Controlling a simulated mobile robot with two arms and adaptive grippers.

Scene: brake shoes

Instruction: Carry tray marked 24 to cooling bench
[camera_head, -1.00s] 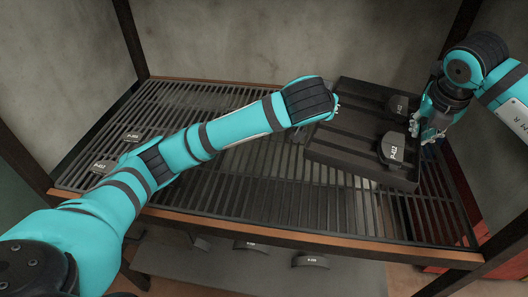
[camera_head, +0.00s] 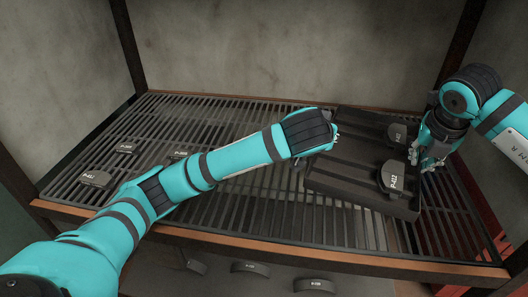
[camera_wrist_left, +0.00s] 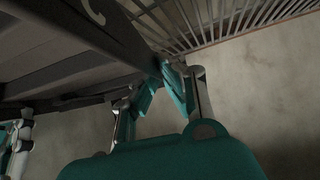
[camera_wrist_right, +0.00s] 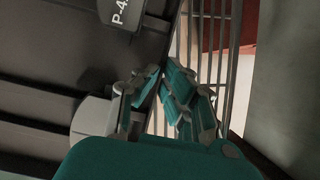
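A dark ribbed tray (camera_head: 350,186) spans the right part of the slatted rack, with two grey brake pads in it, the front pad (camera_head: 394,178) marked P-412 and a back pad (camera_head: 397,133). My right gripper (camera_head: 422,154) is at its right wall; the right wrist view shows the fingers (camera_wrist_right: 163,75) closed on the tray's edge. My left gripper is mostly hidden behind its wrist in the head view; the left wrist view shows its fingers (camera_wrist_left: 164,66) closed on the opposite wall (camera_wrist_left: 125,35), where part of a white marking shows. I cannot tell whether the tray touches the slats.
The slatted rack (camera_head: 270,215) has a wooden front rail and dark posts. Loose pads (camera_head: 96,178) lie at its left, one partly behind my left arm. More pads (camera_head: 315,285) show on a lower level. Walls close off the back and right.

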